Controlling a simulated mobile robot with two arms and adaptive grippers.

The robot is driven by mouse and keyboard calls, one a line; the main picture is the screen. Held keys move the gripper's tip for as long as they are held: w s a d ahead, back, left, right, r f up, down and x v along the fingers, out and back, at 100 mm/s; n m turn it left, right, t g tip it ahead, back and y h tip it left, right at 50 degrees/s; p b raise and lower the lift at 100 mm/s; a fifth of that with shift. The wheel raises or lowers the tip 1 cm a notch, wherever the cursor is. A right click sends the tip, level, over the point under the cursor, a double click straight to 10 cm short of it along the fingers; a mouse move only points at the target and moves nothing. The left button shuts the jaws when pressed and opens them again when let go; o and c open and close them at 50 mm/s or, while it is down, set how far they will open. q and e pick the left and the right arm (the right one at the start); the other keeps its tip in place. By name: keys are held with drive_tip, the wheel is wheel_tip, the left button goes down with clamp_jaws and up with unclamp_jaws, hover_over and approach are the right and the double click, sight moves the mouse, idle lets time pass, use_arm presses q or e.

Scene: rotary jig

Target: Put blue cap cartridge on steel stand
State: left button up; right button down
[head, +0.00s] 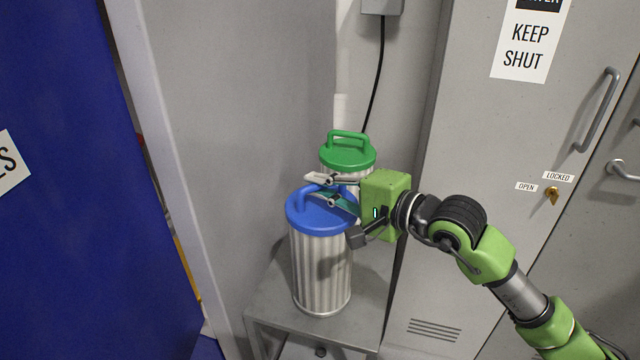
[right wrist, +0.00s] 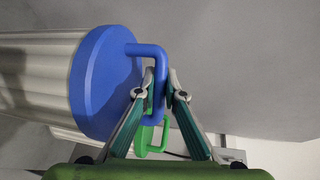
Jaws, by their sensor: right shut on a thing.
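The blue cap cartridge (head: 322,265) is a pleated white cylinder with a blue lid and a loop handle. It stands upright at the front of the steel stand (head: 369,310) in the head view. Its base appears to meet the stand's top, but I cannot tell if it rests there fully. My right gripper (head: 318,189) is at the lid, shut on the blue handle. In the right wrist view the blue cap (right wrist: 105,85) lies left of the fingers (right wrist: 161,84), with the handle between them. My left gripper is not in view.
A green cap cartridge (head: 348,156) stands just behind, partly hidden by my gripper. Grey walls are close behind and to the left. A grey locker (head: 470,200) is on the right. A blue panel (head: 80,200) fills the left.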

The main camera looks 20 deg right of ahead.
drive_tip(key=c, duration=2.1)
unclamp_jaws()
drive_tip(key=shift+c, duration=0.2)
drive_tip(key=shift+s, duration=0.1)
drive_tip(key=shift+r+p, duration=0.2)
drive_tip(key=shift+p, duration=0.1)
drive_tip(key=b+v, duration=0.5)
drive_tip(key=v, duration=0.7)
drive_tip(key=shift+f, duration=0.15)
drive_tip(key=shift+a, duration=0.1)
